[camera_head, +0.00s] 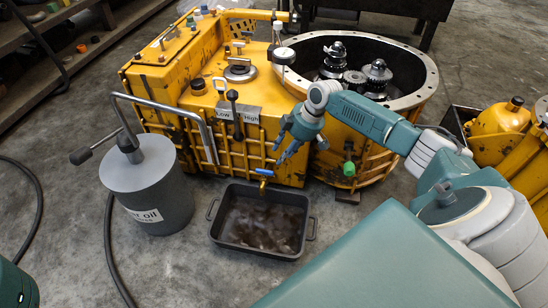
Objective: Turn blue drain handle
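The blue drain handle (264,172) sits on a small brass valve low on the front of the yellow transmission housing (170,85). It lies roughly level, above the dark drain pan (229,251). My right gripper (281,157) reaches in from the right and points down, just above and to the right of the handle. Its fingers look spread apart with nothing between them. A small gap seems to separate the fingertips from the handle. My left gripper is not in view.
A grey oil drum (160,190) with a bent pipe and pump lever stands left of the pan. A black hose (112,250) lies on the floor. Yellow parts (500,120) stand at far right.

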